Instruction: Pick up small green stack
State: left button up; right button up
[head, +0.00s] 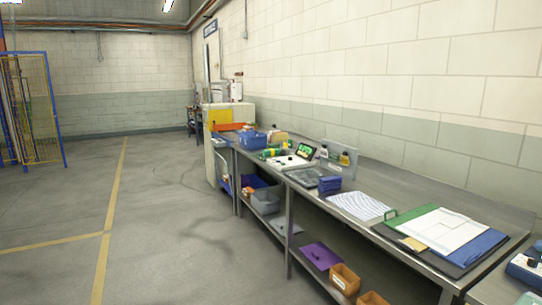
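I cannot make out for sure which thing is the small green stack. A small green and yellow item (270,153) lies on the steel workbench (344,185), beside a device with a lit green screen (305,150). A thin green upright piece (390,214) stands nearer, by the white sheets (446,230), which lie on a green and blue layer. Neither of my grippers is in view.
A stack of dark blue trays (329,185) and a striped white sheet (359,206) lie on the bench. Orange bins (344,279), a grey bin (265,202) and a purple sheet (321,256) are on the lower shelf. The floor (165,230) left of the bench is clear.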

aim_at(269, 151)
jog(key=i+j+u, duration=0.1)
jog(key=i+u, duration=0.25)
jog(key=i, duration=0.55)
jog(key=i+u, duration=0.1)
jog(key=i, duration=1.55)
jog(key=i+j+z, duration=0.1)
jog(key=i+z, duration=0.15)
jog(key=i, duration=0.2)
jog(key=i+j+z, duration=0.2)
jog(key=i, duration=0.3)
jog(key=i+j+z, duration=0.25)
jog(key=i, duration=0.2)
jog(key=i+j+z, duration=0.15)
jog(key=z, duration=0.2)
jog(key=i+j+z, duration=0.55)
jog(key=z, duration=0.15)
